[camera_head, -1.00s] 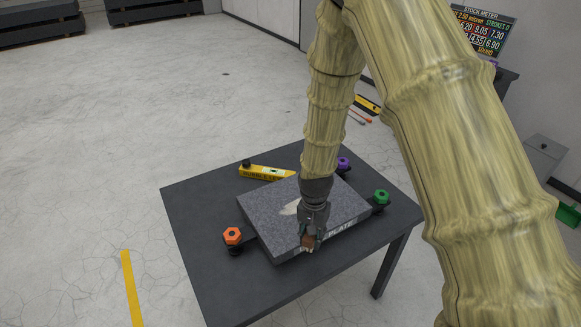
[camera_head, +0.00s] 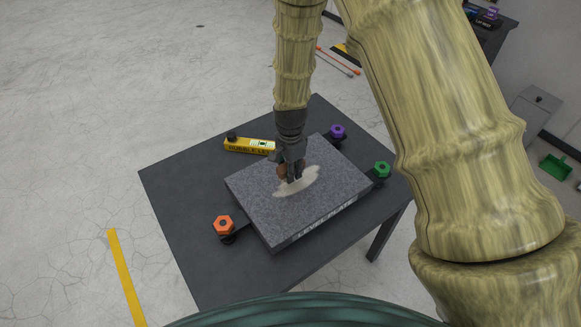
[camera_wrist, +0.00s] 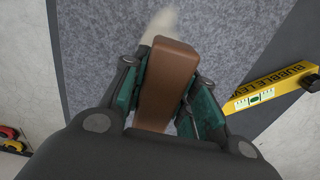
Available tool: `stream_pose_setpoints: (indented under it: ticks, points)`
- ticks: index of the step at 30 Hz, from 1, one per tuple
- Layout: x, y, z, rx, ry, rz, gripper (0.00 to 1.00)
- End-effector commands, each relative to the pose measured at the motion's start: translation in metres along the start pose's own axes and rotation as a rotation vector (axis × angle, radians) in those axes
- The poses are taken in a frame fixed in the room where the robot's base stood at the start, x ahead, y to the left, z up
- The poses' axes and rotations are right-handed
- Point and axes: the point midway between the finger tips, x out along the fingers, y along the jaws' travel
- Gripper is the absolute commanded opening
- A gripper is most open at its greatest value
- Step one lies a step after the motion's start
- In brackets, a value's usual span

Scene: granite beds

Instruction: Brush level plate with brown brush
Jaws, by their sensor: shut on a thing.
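The level plate (camera_head: 325,207) is a speckled grey granite slab on a dark table, with lettering on its front edge. A pale dusty patch (camera_head: 308,183) lies on its top, and part of it shows at the top of the wrist view (camera_wrist: 160,25). My gripper (camera_head: 290,176) is over the plate at the patch's upper left part, shut on the brown brush (camera_wrist: 166,82). The brush's brown block sits between the green-padded fingers in the wrist view. Its bristles are hidden there, and I cannot tell for sure whether they touch the plate.
Orange (camera_head: 223,224), green (camera_head: 382,169) and purple (camera_head: 337,131) knobs stand around the plate. A yellow bubble level (camera_head: 249,146) lies on the table (camera_head: 180,215) behind it. The table's left side is bare. A green dustpan (camera_head: 556,167) is at the far right.

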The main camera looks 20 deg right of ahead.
Motion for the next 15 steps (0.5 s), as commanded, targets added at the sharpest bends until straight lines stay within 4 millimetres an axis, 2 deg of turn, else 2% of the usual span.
stream_pose_setpoints:
  ticks: [1,11,12,15]
  points:
    - [0.009,0.000,0.000,0.001,-0.001,0.001,0.00]
    - [0.044,0.001,-0.001,0.002,0.000,0.000,0.00]
    - [0.038,0.000,-0.007,0.004,0.000,-0.002,0.00]
    - [0.037,0.001,-0.018,0.003,0.000,-0.001,0.00]
